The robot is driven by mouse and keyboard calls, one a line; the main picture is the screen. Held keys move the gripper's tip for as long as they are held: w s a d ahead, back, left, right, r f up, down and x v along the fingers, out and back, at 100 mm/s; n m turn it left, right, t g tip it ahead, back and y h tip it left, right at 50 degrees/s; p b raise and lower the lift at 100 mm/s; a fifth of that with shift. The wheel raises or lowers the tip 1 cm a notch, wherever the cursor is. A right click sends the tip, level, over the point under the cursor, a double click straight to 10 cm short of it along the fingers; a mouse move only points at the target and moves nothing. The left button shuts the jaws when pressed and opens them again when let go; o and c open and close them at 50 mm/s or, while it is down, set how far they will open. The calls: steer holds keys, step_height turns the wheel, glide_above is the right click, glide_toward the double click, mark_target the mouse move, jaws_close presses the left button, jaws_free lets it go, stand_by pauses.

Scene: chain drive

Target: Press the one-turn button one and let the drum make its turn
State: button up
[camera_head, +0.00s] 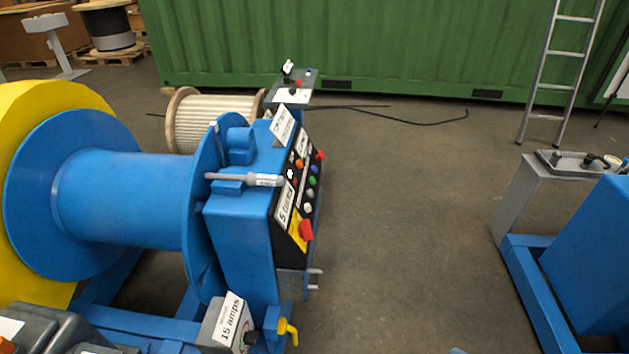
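A blue cable drum (120,200) with flanges lies on its side in a blue frame at the left. At its right end stands a blue control housing (237,235). The housing's black slanted panel (299,185) carries several small coloured buttons: a red one (320,155), a blue one (314,169), a green one (311,181) and pale ones, plus a red switch on yellow (305,230). The panel is seen at a steep angle, so I cannot tell which button is the one-turn button one. My gripper is not in view.
A label "15 amps" (231,322) and a yellow lever (288,332) sit low at the housing's front. A wooden reel (213,120) and small panel stand (291,92) are behind. Another blue machine (590,255) stands right. Concrete floor (410,230) between is clear; a ladder (560,75) leans at the back.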

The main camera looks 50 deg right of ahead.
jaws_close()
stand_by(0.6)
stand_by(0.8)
